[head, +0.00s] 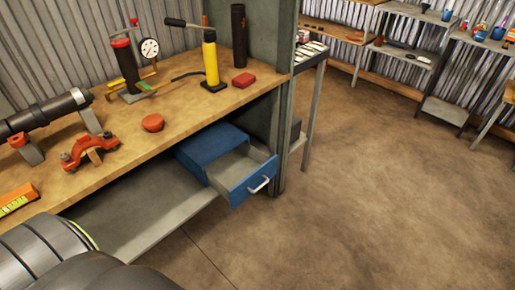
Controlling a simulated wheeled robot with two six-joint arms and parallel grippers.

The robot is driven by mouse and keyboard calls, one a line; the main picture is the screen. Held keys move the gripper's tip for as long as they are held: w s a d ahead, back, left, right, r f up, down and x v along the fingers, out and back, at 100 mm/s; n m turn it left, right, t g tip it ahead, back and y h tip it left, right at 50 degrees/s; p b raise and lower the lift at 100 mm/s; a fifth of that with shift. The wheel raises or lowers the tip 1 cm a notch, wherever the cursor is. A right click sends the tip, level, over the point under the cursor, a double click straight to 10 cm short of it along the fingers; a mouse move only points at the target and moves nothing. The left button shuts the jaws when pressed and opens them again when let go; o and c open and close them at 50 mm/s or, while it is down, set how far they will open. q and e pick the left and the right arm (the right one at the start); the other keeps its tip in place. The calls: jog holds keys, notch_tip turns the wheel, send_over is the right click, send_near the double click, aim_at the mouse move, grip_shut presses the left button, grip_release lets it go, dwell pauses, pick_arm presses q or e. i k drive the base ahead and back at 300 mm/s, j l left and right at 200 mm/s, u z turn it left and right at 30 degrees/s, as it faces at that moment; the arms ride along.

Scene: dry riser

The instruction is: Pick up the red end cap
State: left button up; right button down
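A round red cap-like piece (152,122), which looks like the red end cap, lies on the wooden workbench (190,112) near its front edge. It sits to the right of a red pipe clamp (90,150). Nothing touches it. Neither of my grippers is in view. Dark rounded parts at the lower left, which look like part of my own arm, hide some of the bench front and lower shelf.
A dark pipe (42,113) rests on supports at the left. A hand pump with gauge (125,65), a yellow cylinder (210,60), a black tube (239,36) and a red block (244,80) stand behind. A blue drawer (245,180) is open below. Floor at right is clear.

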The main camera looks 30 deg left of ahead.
aim_at(120, 43)
jog(key=u, duration=0.95)
